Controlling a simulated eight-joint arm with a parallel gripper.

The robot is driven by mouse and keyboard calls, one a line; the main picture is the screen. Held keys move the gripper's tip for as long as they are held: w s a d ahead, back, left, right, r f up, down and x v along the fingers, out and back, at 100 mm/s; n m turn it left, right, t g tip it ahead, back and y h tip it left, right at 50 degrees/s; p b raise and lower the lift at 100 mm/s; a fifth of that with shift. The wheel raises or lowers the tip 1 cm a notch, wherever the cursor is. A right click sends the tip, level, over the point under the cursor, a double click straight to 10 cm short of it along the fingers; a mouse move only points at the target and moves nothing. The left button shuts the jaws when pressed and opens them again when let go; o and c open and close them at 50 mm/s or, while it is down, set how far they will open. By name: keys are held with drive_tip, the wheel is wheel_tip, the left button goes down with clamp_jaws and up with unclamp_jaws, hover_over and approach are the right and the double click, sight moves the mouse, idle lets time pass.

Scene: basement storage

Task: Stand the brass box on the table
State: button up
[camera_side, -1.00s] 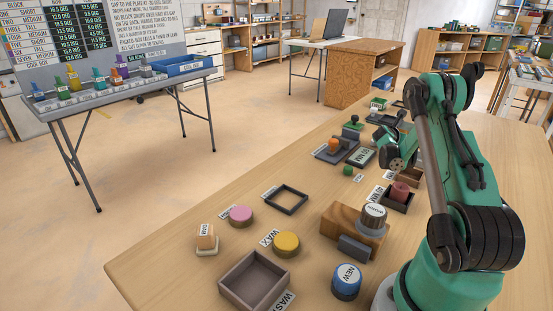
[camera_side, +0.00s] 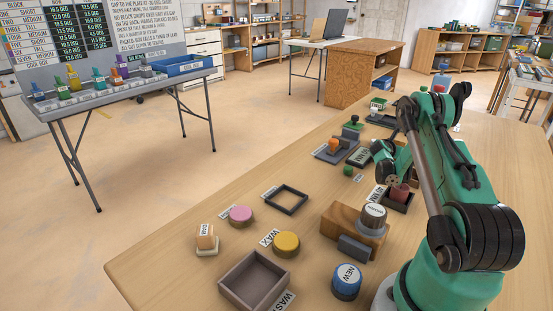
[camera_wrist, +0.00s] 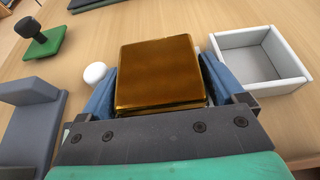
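The brass box (camera_wrist: 160,72) is a shiny golden-brown block in the middle of the wrist view. It sits between the two blue fingers of my gripper (camera_wrist: 160,80), which press close against its left and right sides. My gripper is shut on it. The box's underside is hidden, so I cannot tell how far it is above the table (camera_wrist: 200,22). In the side view the table (camera_side: 190,262) shows as a long wooden top. My arm hides the fingers there, and I cannot make out the brass box.
In the wrist view, a green stamp with a black knob (camera_wrist: 40,45) and a grey bracket (camera_wrist: 28,128) are left. A white knob (camera_wrist: 95,72) is beside the left finger. A white open box (camera_wrist: 262,58) is right. In the side view, a brown tray (camera_side: 228,287) stands near the front.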

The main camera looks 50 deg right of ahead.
drive_tip(key=shift+a+r, duration=0.1)
drive_tip(key=shift+r, duration=0.1)
drive_tip(key=v, duration=0.7)
drive_tip(key=shift+w+a+r, duration=0.15)
drive_tip(key=shift+w+r, duration=0.05)
drive_tip(key=w+a+r+m+t+y, duration=0.2)
drive_tip(key=w+a+r+m+t, duration=0.15)
drive_tip(key=w+a, duration=0.3)
drive_tip(key=w+a+r+m+t+y, duration=0.1)
drive_tip(key=w+a+r+m+y, duration=0.1)
drive_tip(key=a, duration=0.9)
drive_tip(key=w+a+r+m+t+y, duration=0.2)
drive_tip(key=a+r+m+y, duration=0.2)
drive_tip(key=a+m, duration=0.3)
drive_tip(key=a+r, duration=0.1)
drive_tip(key=a, duration=0.3)
drive_tip(key=shift+y, duration=0.4)
drive_tip(key=s+a+m+y, duration=0.1)
drive_tip(key=a, duration=0.3)
drive_tip(key=s+a+m+y, duration=0.2)
drive_tip(key=a, duration=0.2)
drive_tip(key=s+a+m+y, duration=0.1)
drive_tip(key=s+a+m, duration=0.1)
drive_tip(key=a, duration=0.2)
drive_tip(key=shift+s+a+m+t+y, duration=0.1)
drive_tip(key=shift+a+m+t+y, duration=0.15)
drive_tip(key=shift+y, duration=0.15)
drive_tip(key=shift+c, duration=0.4)
